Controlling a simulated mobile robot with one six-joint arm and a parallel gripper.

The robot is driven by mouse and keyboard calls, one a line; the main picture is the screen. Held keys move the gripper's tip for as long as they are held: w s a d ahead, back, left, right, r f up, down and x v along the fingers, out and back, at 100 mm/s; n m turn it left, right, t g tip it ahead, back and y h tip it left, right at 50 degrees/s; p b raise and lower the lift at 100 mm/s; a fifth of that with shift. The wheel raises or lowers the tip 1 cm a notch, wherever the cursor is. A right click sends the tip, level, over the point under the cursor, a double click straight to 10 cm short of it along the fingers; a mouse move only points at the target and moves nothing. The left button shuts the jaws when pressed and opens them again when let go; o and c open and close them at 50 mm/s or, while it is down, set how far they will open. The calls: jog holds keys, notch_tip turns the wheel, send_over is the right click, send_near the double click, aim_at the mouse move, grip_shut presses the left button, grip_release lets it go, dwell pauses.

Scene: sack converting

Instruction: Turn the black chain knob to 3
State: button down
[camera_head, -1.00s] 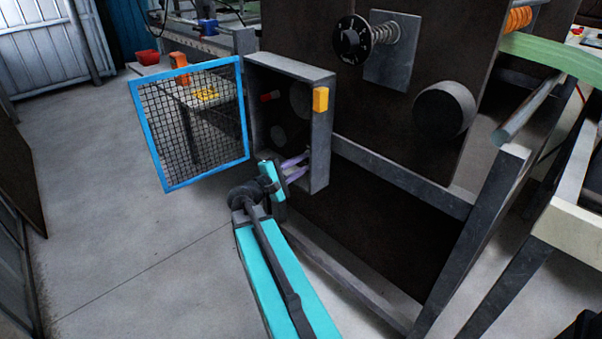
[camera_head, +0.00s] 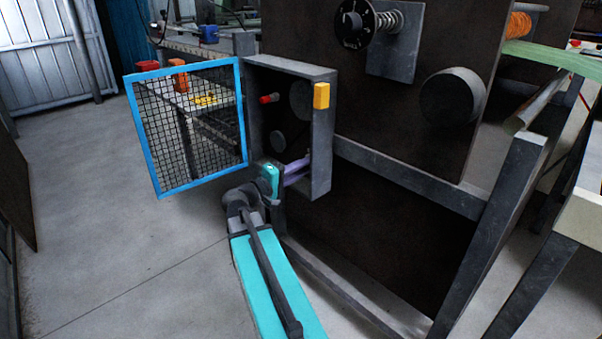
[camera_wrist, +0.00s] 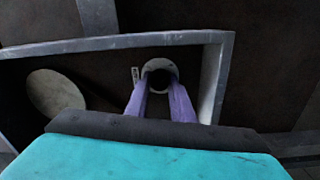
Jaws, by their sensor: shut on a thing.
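In the wrist view, a dark round knob (camera_wrist: 160,79) sits in front of a grey round disc (camera_wrist: 160,64) inside the guard box (camera_wrist: 222,75). My gripper (camera_wrist: 161,92) has its two purple fingers shut on the knob, one on each side. A small pale label with a mark (camera_wrist: 135,76) shows just left of the disc; I cannot read it. In the head view, my gripper (camera_head: 298,168) reaches into the lower part of the open guard box (camera_head: 322,135), and the knob is hidden there. The knob's pointer and setting cannot be made out.
The blue-framed mesh door (camera_head: 241,110) stands open to the left of the box. A yellow block (camera_head: 321,95) is on the box's right edge. A red part (camera_head: 268,99) and round discs are inside. A numbered black dial with a spring (camera_head: 352,25) is above.

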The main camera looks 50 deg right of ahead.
jog(key=shift+w+r, duration=0.1)
jog(key=shift+r, duration=0.05)
jog(key=c, duration=1.7)
grip_release()
jog(key=shift+d, duration=0.1)
jog(key=shift+o, duration=0.8)
jog(key=a+p, duration=0.3)
jog(key=a, duration=1.1)
jog(key=shift+w+f, duration=0.3)
jog(key=shift+w, duration=0.15)
